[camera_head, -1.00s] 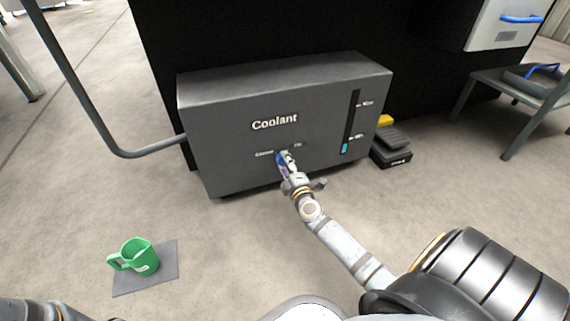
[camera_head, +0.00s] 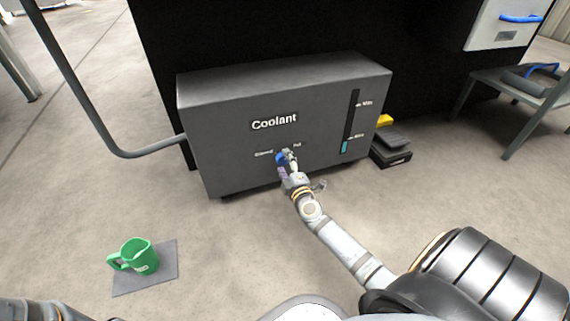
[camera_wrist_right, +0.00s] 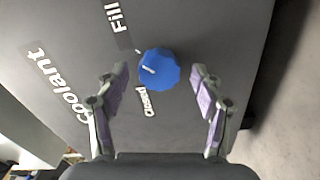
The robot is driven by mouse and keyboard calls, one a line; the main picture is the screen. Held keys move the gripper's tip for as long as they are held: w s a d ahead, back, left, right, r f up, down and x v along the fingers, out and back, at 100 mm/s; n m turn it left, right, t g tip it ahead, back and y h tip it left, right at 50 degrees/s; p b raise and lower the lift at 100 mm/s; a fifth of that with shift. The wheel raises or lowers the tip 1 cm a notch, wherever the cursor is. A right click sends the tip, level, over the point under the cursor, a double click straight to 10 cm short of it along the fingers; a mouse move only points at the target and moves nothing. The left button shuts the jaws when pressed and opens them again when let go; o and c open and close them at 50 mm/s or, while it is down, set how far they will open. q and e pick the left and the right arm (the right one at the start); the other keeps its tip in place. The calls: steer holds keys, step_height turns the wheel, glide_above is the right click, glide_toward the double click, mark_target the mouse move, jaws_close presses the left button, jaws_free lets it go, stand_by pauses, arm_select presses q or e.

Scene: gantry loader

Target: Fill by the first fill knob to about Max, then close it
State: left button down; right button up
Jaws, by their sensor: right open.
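The blue fill knob (camera_wrist_right: 159,69) sits on the front of the grey Coolant tank (camera_head: 225,110), between the labels "Closed" and "Fill". In the right wrist view its white pointer mark lies toward the upper left, between the two labels. My right gripper (camera_wrist_right: 162,88) is open, with its purple-padded fingers on either side of the knob and apart from it. In the head view the right gripper (camera_head: 287,164) partly hides the knob (camera_head: 281,158). The level gauge (camera_head: 351,120) shows a short cyan column at its bottom, about at the Min mark, well below the upper mark. My left gripper is not in view.
A green jug (camera_head: 139,256) stands on a grey mat (camera_head: 170,268) on the floor at the lower left. A pipe (camera_head: 90,115) enters the tank's left side. A black and yellow pedal (camera_head: 391,150) lies right of the tank.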

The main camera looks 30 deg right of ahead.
steer(key=v, duration=1.2)
stand_by(6.7)
